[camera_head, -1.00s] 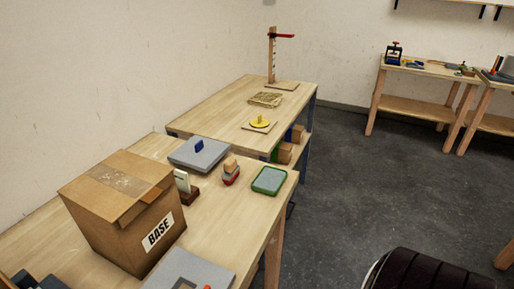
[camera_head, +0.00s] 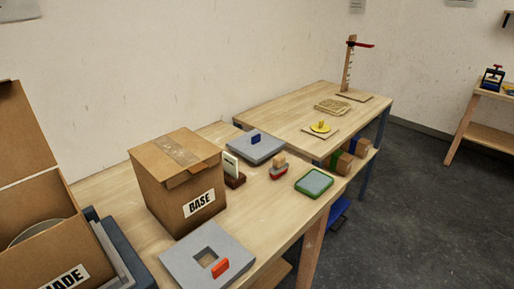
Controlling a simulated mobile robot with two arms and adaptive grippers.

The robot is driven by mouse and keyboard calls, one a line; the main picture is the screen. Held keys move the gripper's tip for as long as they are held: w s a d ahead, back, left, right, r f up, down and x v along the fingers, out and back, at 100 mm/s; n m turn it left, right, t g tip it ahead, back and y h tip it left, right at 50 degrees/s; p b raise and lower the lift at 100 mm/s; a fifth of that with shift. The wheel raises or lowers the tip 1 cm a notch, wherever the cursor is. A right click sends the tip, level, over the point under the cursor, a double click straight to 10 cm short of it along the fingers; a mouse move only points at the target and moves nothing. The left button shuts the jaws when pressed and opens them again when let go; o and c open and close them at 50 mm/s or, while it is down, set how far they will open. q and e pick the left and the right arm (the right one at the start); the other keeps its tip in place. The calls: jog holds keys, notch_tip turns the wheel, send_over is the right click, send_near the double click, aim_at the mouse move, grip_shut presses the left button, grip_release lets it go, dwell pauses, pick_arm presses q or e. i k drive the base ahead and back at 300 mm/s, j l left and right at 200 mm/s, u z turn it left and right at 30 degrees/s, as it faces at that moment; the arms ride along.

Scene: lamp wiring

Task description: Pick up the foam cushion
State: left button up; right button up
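No thing in view is marked as the foam cushion. Two flat grey slabs on the near table look like possible foam pieces. One grey slab with a square hole and a red tab (camera_head: 190,262) lies in front of the closed box. The other grey slab with a blue tab (camera_head: 268,153) lies behind, near the wall. Both lie flat and their material cannot be told. Neither of my grippers is in view.
A closed cardboard box marked BASE (camera_head: 158,193) stands on the near table (camera_head: 285,222). An open cardboard box (camera_head: 22,215) is at the left. A green-rimmed tray (camera_head: 298,187) lies near the front edge. The far table (camera_head: 278,112) holds a wooden stand (camera_head: 348,65).

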aim_at(256, 146)
jog(key=i+l+u, duration=0.1)
jog(key=u, duration=0.35)
jog(key=l+u, duration=0.2)
jog(key=u, duration=0.25)
jog(key=l+u, duration=0.2)
jog(key=u, duration=0.2)
jog(key=i+l+u, duration=0.1)
jog(key=u, duration=0.35)
jog(key=l+u, duration=0.25)
jog(key=u, duration=0.2)
jog(key=k, duration=0.05)
